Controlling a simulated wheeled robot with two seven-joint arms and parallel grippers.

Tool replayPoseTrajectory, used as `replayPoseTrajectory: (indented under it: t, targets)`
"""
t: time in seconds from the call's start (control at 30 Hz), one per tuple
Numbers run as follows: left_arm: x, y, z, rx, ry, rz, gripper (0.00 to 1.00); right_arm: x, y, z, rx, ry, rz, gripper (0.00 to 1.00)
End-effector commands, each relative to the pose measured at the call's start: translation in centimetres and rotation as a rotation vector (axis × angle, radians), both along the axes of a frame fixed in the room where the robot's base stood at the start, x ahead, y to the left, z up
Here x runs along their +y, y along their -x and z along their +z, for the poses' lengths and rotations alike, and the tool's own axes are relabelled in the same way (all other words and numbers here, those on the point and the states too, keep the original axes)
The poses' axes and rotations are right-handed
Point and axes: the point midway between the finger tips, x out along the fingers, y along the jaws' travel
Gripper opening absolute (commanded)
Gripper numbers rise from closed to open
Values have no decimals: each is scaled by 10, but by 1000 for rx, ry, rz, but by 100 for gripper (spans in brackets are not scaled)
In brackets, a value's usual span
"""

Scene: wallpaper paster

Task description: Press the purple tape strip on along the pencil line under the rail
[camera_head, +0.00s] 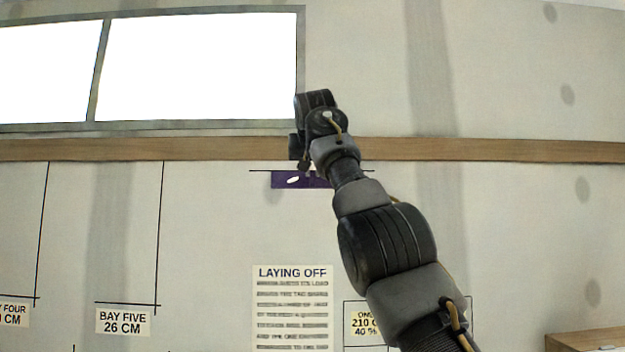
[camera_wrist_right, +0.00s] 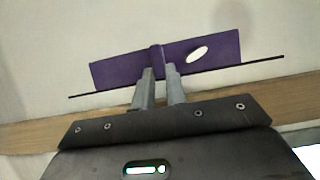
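The purple tape strip (camera_head: 283,181) is at the wall below the wooden rail, with a white oval mark on it. In the right wrist view the strip (camera_wrist_right: 120,70) runs about parallel to the thin dark pencil line (camera_wrist_right: 262,61), its rail-side edge close along it. The line (camera_head: 258,171) extends past both strip ends in the wrist view. My right gripper (camera_wrist_right: 160,74) is shut on a raised purple tab at the strip's middle. In the head view my right gripper (camera_head: 307,172) is partly hidden by its own wrist. I cannot tell whether the strip touches the wall. My left gripper is not in view.
The wooden rail (camera_head: 200,149) crosses the wall just above the line. Bright window panes (camera_head: 200,68) are above it. A "LAYING OFF" notice (camera_head: 292,305) and a "BAY FIVE" label (camera_head: 123,322) are below. A wooden surface (camera_head: 585,341) stands at lower right.

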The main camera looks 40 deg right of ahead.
Motion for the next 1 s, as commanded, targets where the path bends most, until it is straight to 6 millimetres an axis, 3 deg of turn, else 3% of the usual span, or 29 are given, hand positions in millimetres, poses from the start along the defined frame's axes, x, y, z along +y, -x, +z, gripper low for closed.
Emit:
replayPoseTrajectory:
  t: [0.03, 0.2, 0.57, 1.0]
  targets:
    - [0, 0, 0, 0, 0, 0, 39, 0, 0, 1, -3, 1, 1, 16]
    - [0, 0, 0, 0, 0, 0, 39, 0, 0, 1, -2, 1, 0, 38]
    - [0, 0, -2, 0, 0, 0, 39, 3, 4, 2, -2, 1, 0, 39]
    - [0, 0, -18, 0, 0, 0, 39, 46, 59, 38, -3, 0, -1, 39]
